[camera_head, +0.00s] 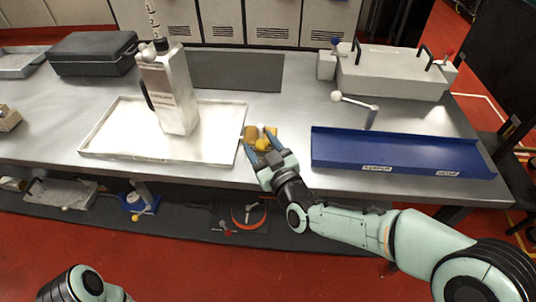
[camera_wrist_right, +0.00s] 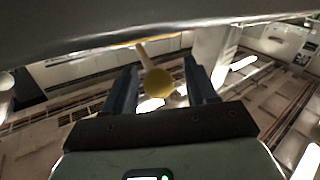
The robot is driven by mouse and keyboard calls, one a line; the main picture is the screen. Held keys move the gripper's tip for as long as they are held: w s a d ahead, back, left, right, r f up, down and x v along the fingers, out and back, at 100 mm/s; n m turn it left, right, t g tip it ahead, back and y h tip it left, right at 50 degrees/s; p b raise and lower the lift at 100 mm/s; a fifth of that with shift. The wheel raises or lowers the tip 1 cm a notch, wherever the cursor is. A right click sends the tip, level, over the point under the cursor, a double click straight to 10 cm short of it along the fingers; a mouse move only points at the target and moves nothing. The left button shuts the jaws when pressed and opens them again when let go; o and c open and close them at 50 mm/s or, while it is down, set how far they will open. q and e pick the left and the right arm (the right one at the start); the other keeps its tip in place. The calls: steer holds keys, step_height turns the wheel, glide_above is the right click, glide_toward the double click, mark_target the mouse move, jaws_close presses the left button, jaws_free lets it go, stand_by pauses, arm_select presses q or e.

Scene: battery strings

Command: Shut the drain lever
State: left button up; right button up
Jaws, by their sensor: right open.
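A small yellow fitting (camera_head: 250,133), which looks like the drain lever, sits at the front edge of the workbench by the right end of the white tray (camera_head: 165,152). My right gripper (camera_head: 262,146) is at it, with its blue fingers apart. In the right wrist view, a round yellow knob (camera_wrist_right: 158,83) on a pale stem shows between the two open fingers (camera_wrist_right: 163,88). I cannot tell whether either finger touches it. The gripper partly hides the fitting in the head view, so the lever's angle is unclear. My left gripper is out of view.
A tall pale container (camera_head: 170,90) stands in the white tray. A blue tray (camera_head: 400,152) lies right of my gripper, with a silver crank handle (camera_head: 358,102) behind it. A grey handled box (camera_head: 390,75) is behind. A lower shelf (camera_head: 190,220) holds several items.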

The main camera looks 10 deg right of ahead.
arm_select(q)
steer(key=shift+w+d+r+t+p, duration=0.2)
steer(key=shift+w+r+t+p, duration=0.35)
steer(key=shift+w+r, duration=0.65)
arm_select(e)
steer(key=v, duration=1.3)
steer(key=shift+s+a, duration=0.1)
